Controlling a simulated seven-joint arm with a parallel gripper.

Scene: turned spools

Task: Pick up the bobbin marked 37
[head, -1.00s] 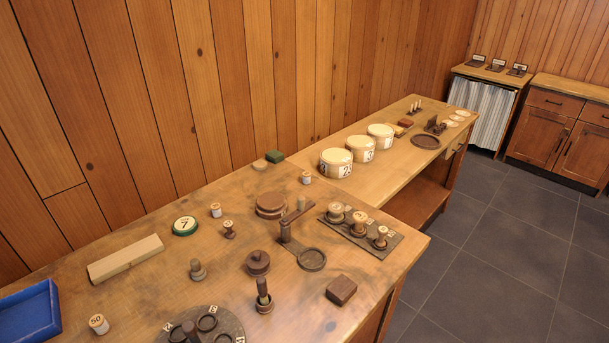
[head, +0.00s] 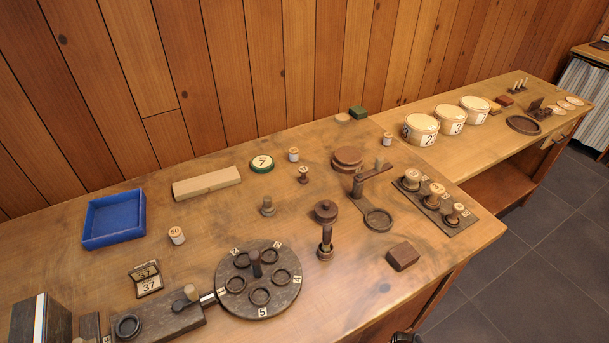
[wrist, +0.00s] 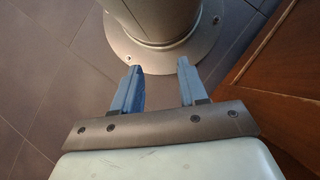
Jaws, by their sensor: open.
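No bobbin with a readable 37 shows in the head view. A small folding card stand (head: 148,279) reads 37 at the lower left. A pale bobbin (head: 176,235) marked 50 stands near the blue tray. Two more pale bobbins stand upright farther back, one near the long block (head: 293,155) and one by the bench joint (head: 387,139); their marks are too small to read. Several turned spools stand in a dark rack (head: 476,217) at the right, numbers unclear. My gripper (wrist: 158,66) is open and empty in the wrist view, above the floor, away from the bobbins.
A blue tray (head: 113,237) lies at the left. A round dark turntable (head: 283,300) with numbered ring seats sits at the front. A dark block (head: 402,257) lies near the front edge. In the wrist view, a wooden cabinet panel (wrist: 285,85) is close on the right.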

